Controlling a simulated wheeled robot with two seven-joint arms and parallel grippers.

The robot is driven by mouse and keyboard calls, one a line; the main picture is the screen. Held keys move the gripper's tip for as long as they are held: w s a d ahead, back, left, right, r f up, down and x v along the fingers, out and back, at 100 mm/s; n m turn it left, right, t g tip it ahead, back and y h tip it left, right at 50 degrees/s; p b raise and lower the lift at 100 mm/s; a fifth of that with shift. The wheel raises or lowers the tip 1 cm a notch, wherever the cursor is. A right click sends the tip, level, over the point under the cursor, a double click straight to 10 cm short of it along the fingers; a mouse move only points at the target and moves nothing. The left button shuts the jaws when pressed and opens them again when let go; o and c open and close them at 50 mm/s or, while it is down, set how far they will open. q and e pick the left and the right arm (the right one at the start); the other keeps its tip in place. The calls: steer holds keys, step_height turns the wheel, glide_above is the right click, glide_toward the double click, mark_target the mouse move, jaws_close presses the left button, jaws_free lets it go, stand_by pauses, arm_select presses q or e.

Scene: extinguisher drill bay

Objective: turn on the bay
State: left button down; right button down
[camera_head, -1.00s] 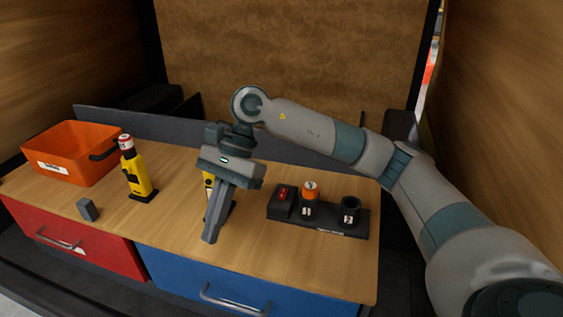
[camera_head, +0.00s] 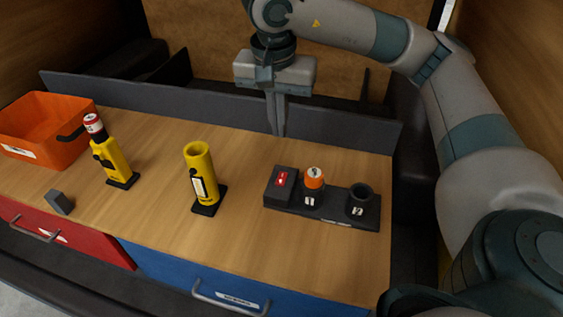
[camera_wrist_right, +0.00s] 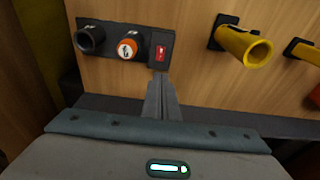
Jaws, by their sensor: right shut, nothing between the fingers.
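The bay is a black base (camera_head: 335,214) at the right of the table, with a red rocker switch (camera_head: 282,179) on a raised block at its left end. An orange-topped piece (camera_head: 314,178) stands in the socket marked 1. The socket marked 2 (camera_head: 359,198) is open and looks empty. My right gripper (camera_head: 280,131) is shut and empty, pointing down behind the switch block near the table's back panel. In the right wrist view its fingertips (camera_wrist_right: 161,78) show just below the red switch (camera_wrist_right: 161,53); whether they touch anything cannot be told. My left gripper is not in view.
An empty yellow holder (camera_head: 200,173) stands mid-table. Another yellow holder (camera_head: 112,161) with a red-and-white topped piece stands left. An orange bin (camera_head: 42,128) and a small grey block (camera_head: 59,202) are farther left. A dark panel (camera_head: 180,108) runs along the back.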

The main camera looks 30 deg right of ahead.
steer(key=p, duration=0.6)
glide_toward(283, 174)
steer(key=f, duration=0.6)
steer(key=shift+w+d+f, duration=0.1)
steer(key=shift+w+d, duration=0.25)
steer(key=shift+w, duration=0.05)
steer(key=shift+f, duration=0.15)
